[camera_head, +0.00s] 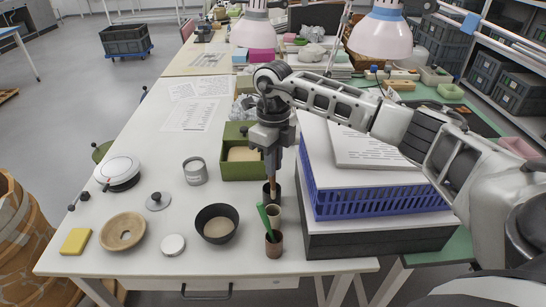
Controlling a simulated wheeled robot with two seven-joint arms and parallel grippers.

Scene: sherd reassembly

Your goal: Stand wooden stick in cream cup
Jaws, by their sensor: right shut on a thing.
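My right gripper (269,150) points down over the table and is shut on the upper part of the wooden stick (271,172). The stick is upright. Its lower end shows at a dark cup (267,193), just behind the cream cup (275,216); I cannot tell whether it is inside the dark cup or in front of it. The cream cup stands between the dark cup and a brown cup (273,246). A green stick-like thing (264,218) leans out of the brown cup and partly covers the cream cup. My left gripper is not in view.
A blue basket (375,203) with papers stands close right of the cups. A green box (237,170) is left of the gripper. The table's front edge is near the brown cup.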

